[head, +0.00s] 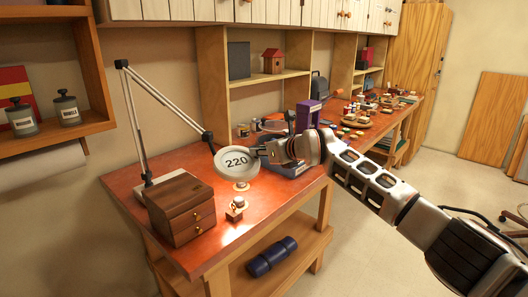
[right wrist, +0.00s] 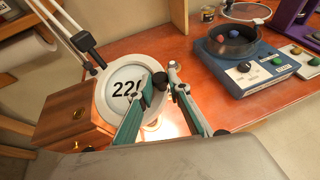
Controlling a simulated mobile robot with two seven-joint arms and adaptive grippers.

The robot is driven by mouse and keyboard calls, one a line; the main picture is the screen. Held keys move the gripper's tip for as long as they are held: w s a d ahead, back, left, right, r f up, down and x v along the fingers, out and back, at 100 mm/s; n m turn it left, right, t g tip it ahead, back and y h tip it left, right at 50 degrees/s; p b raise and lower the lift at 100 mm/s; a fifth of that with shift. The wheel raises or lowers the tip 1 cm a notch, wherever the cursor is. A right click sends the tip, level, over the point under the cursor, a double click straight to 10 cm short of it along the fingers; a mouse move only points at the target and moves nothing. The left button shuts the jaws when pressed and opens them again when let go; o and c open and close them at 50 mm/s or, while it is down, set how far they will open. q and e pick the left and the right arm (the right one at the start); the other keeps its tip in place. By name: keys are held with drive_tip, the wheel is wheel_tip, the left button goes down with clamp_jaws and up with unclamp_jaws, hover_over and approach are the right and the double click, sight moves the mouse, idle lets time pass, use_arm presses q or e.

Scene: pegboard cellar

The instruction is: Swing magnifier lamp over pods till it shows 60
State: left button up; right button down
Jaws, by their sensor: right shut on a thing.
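The magnifier lamp stands on the red-brown bench, its jointed arm (head: 141,128) reaching down right to a round white head (head: 220,165). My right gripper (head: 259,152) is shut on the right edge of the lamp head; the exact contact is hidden. The fingers (right wrist: 168,77) show in the right wrist view. A small round item (head: 241,186) lies below the head; I cannot tell whether it is a pod. My left gripper is out of view.
A wooden drawer box (head: 174,199) stands left of the lamp head. A small wooden item (head: 236,208) sits near the bench's front edge. A blue device with a dark bowl (right wrist: 252,80) is to the right. Bare bench (head: 275,206) lies at the front right.

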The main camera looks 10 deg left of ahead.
idle(0.4)
drive_tip(key=c, duration=1.9)
unclamp_jaws()
drive_tip(key=shift+s, duration=0.1)
drive_tip(key=v, duration=1.2)
